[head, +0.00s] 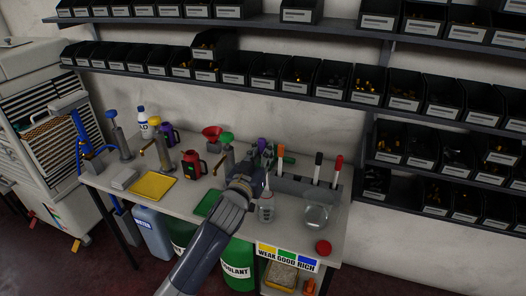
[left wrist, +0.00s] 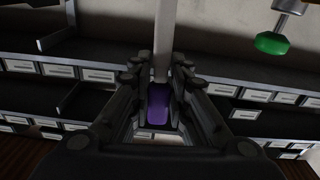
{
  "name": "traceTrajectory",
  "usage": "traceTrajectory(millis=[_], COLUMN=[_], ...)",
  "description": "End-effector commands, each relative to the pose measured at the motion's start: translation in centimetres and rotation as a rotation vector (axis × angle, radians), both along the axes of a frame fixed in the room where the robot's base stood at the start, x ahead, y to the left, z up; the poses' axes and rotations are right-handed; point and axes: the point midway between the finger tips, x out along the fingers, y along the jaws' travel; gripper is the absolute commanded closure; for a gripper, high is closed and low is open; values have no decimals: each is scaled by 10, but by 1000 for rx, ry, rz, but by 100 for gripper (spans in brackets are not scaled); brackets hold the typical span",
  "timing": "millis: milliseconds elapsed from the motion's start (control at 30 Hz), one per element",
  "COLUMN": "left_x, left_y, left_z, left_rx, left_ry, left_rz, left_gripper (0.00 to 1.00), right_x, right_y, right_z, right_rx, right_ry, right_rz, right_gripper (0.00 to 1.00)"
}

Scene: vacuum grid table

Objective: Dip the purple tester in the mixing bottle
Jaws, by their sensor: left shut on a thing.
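My left gripper (head: 262,157) is shut on the purple tester (head: 262,144), above the back of the table near the tester rack (head: 293,184). In the left wrist view the purple grip (left wrist: 158,104) sits between the fingers, with a pale shaft running away from it. The tester's lower end is hidden in the head view. A clear, wide bottle (head: 317,216), seemingly the mixing bottle, stands at the table's right, apart from the gripper. A red cap (head: 323,247) lies in front of it. My right gripper is not in view.
Orange (head: 280,149), black (head: 318,159) and red (head: 338,161) testers stand upright at the rack. A squeeze bottle (head: 266,209) stands between my arm and the clear bottle. Pumps and a red container (head: 192,165) are left of my arm. Bin shelves (head: 260,96) hang behind.

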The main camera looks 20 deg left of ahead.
Motion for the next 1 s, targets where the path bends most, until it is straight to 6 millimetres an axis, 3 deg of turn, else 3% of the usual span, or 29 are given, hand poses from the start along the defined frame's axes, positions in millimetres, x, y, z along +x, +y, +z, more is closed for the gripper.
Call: traceTrajectory(millis=[1000], left_x=[0], left_y=[0], left_z=[-101], left_rx=[-2], left_ry=[-1], left_rz=[0], left_gripper=[95], right_x=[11], right_y=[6], right_z=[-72], right_rx=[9], right_ry=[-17], right_rz=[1], right_gripper=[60])
